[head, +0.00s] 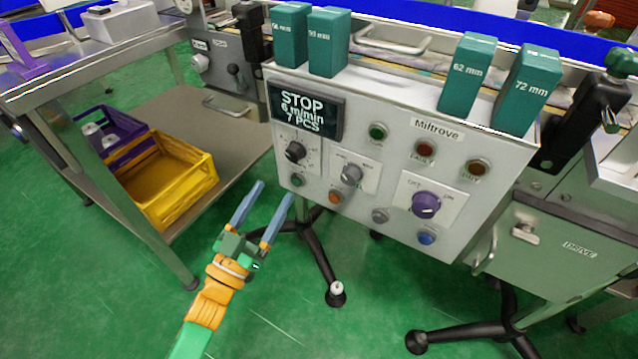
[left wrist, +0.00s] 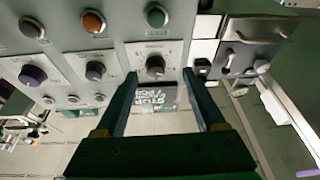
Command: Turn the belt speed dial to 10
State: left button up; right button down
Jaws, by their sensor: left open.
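The control panel (head: 385,190) is a pale grey box with several dials and buttons. A black dial (head: 295,151) on a white scale plate sits at its left, below the display (head: 305,108), which reads "STOP", "6 m/min", "7 PCS". The dial's scale is too small to read. My left gripper (head: 274,191) is open and empty, just below and left of the panel, apart from the dial. In the left wrist view, inverted, the black dial (left wrist: 155,66) appears between the tips of the two spread fingers. My right gripper is not in view.
A grey selector (head: 351,173) and a purple switch (head: 425,204) sit right of the dial. A green button (head: 298,180) and an orange button (head: 335,197) are below. Green size blocks (head: 328,42) stand on top. A yellow crate (head: 172,180) is on the left shelf.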

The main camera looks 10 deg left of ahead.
aim_at(291, 159)
pick_arm(q)
jog(key=shift+m+t+h, duration=0.3)
jog(key=shift+h, duration=0.2)
jog(key=w+r, duration=0.1)
jog(key=w+d+r, duration=0.1)
jog(key=w, duration=0.1)
jog(key=w+d+r, duration=0.1)
jog(key=w+r, duration=0.1)
jog(key=shift+d+p, duration=0.2)
jog(key=shift+p, duration=0.1)
jog(key=shift+w+d+r, duration=0.1)
jog(key=shift+w+r, duration=0.05)
jog(key=shift+w, duration=0.15)
grip_shut()
